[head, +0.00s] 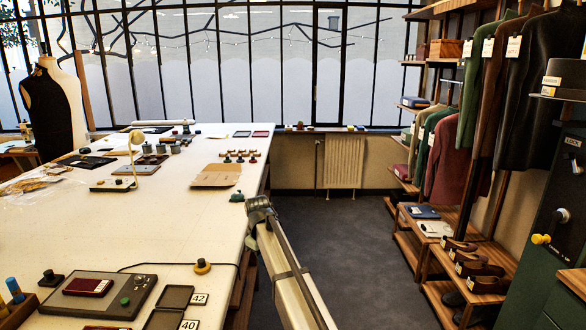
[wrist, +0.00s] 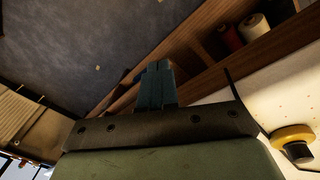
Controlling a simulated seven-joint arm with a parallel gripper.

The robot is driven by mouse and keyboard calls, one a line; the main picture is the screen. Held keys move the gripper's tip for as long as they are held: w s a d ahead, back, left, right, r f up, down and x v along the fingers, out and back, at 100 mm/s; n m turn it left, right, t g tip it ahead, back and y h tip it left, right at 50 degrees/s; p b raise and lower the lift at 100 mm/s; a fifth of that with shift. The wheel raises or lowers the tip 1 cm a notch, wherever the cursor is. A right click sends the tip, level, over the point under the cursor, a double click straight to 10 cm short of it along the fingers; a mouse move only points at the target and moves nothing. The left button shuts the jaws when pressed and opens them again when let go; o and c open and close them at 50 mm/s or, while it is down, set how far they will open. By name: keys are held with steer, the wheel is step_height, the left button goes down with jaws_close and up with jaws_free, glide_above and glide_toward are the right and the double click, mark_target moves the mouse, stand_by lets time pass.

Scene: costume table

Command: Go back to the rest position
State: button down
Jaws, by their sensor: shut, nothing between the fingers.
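In the wrist view my gripper (wrist: 157,84) shows as two teal fingers pressed together beyond a dark bracket and a green housing. Nothing is seen between them. The fingers appear against the wooden side of the worktable and the dark floor. In the head view my pale arm rises from the bottom edge to a grey joint beside the right edge of the white worktable (head: 180,215). The fingers cannot be clearly made out there.
A yellow-based black knob (head: 202,266) stands near the table edge; it also shows in the wrist view (wrist: 292,140). A red spool (wrist: 229,38) and a white spool (wrist: 256,26) sit in the table's side shelf. The floor (head: 350,245) is clear up to the shoe rack (head: 465,290).

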steer(key=s+d+f+m+g, duration=0.1)
steer(key=s+d+f+m, duration=0.1)
steer(key=s+d+f, duration=0.7)
steer(key=s+d+f+m+g, duration=0.15)
steer(key=s+f, duration=0.35)
steer(key=f, duration=0.9)
steer(key=s+d+f+m+g, duration=0.2)
steer(key=s+d+f, duration=0.5)
steer(key=f, duration=0.4)
steer(key=s+d+f+m+g, duration=0.1)
steer(key=s+d+f, duration=0.2)
steer(key=s, duration=0.9)
steer(key=s+d+f+m+g, duration=0.1)
steer(key=s+f, duration=0.5)
steer(key=s, duration=0.6)
steer(key=s+d+f+m+g, duration=0.2)
steer(key=s+d+f, duration=0.3)
steer(key=s, duration=0.7)
steer(key=shift+s+d+f+m, duration=0.25)
steer(key=shift+f+m, duration=0.05)
steer(key=shift+m, duration=0.35)
